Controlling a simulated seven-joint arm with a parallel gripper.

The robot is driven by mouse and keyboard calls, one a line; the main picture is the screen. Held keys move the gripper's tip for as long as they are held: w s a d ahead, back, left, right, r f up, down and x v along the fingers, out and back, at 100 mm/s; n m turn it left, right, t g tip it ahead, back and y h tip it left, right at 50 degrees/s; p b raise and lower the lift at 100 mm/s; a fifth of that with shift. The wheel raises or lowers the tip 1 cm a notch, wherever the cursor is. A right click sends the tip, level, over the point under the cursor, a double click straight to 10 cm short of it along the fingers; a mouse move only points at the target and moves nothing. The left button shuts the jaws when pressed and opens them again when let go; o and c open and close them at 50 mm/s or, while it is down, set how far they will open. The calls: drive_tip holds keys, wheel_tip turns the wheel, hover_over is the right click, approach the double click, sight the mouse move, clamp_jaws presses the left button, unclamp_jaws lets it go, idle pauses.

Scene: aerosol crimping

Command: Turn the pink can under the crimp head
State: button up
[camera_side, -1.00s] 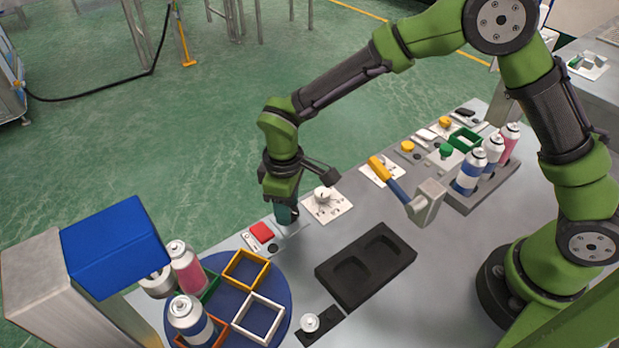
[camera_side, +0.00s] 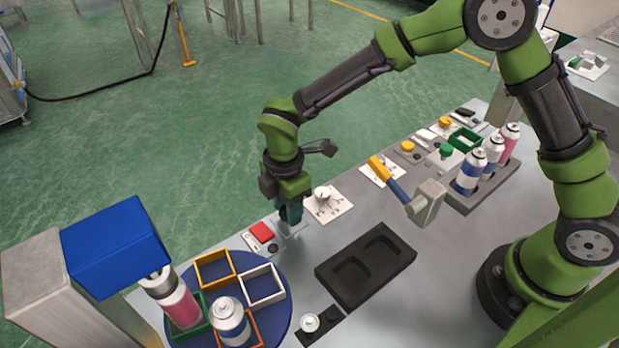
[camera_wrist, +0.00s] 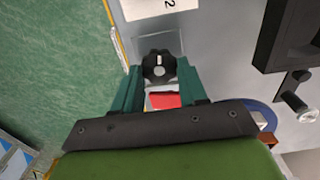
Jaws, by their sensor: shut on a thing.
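The pink can (camera_side: 182,307) stands in the green frame (camera_side: 199,327) on the blue turntable (camera_side: 283,312). Its top meets the silver crimp head (camera_side: 156,284) under the blue housing (camera_side: 115,245) in the side view; I cannot tell whether they touch. A blue-and-white can (camera_side: 230,322) stands in the orange frame (camera_side: 258,328). My gripper (camera_side: 290,216) is low by the red button (camera_side: 262,232). In the wrist view its fingers (camera_wrist: 158,88) are shut on a black knob (camera_wrist: 158,66), which they hide in the side view.
The turntable's yellow frame (camera_side: 215,284) and white frame (camera_side: 263,299) are empty. A white dial plate (camera_side: 328,205) is close beside my gripper.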

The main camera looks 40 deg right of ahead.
drive_tip(key=shift+r+n, duration=0.1)
drive_tip(key=shift+n, duration=0.9)
drive_tip(key=o, duration=1.1)
drive_tip(key=shift+c, duration=0.2)
wheel_tip(320, 180, up, 17)
